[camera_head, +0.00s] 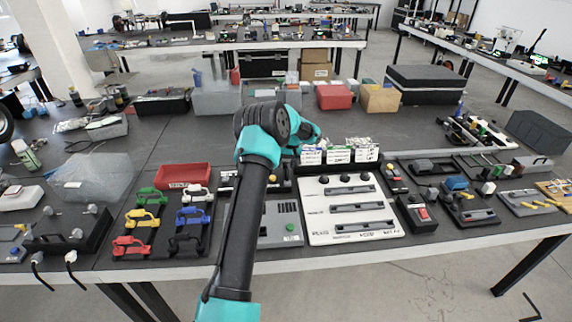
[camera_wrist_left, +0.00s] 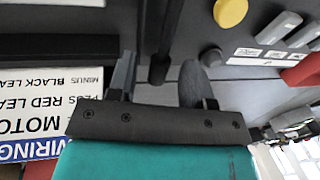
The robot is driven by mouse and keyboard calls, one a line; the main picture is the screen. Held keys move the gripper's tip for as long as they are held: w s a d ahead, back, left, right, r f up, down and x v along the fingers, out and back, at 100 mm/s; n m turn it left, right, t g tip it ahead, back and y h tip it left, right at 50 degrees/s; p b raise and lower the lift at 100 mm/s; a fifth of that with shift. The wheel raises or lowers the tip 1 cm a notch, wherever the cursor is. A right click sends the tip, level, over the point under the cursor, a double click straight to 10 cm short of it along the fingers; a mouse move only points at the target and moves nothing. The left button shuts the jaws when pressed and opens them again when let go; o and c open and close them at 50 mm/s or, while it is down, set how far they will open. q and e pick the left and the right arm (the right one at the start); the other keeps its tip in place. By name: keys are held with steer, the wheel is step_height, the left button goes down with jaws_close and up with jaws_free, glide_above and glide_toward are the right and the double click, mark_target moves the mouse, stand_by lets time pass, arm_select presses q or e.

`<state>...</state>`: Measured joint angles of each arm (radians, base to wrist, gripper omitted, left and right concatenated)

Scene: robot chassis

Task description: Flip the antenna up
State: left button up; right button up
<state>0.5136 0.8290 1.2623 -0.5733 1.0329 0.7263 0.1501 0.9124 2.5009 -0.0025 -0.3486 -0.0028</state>
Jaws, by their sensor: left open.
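A thin black rod that looks like the antenna (camera_wrist_left: 160,35) comes down from the top of the left wrist view and ends in a thicker tip. My left gripper (camera_wrist_left: 159,66) is open, with one grey finger on each side of the rod's lower end. The rod looks apart from the left finger; whether it touches the right finger I cannot tell. In the head view my left arm reaches over the table, and its teal wrist (camera_head: 304,130) hides the fingers and the antenna. My right gripper is not in view.
White labelled cards (camera_head: 338,155) stand just right of my wrist, behind a white slider panel (camera_head: 350,207). A red tray (camera_head: 183,176) and colored clips lie to the left. The wrist view shows a yellow knob (camera_wrist_left: 230,12) and grey switches (camera_wrist_left: 279,27) close by.

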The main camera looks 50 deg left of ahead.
arm_select(q)
steer(key=shift+f, duration=0.15)
steer(key=shift+c, duration=0.2)
jaws_close()
stand_by(0.3)
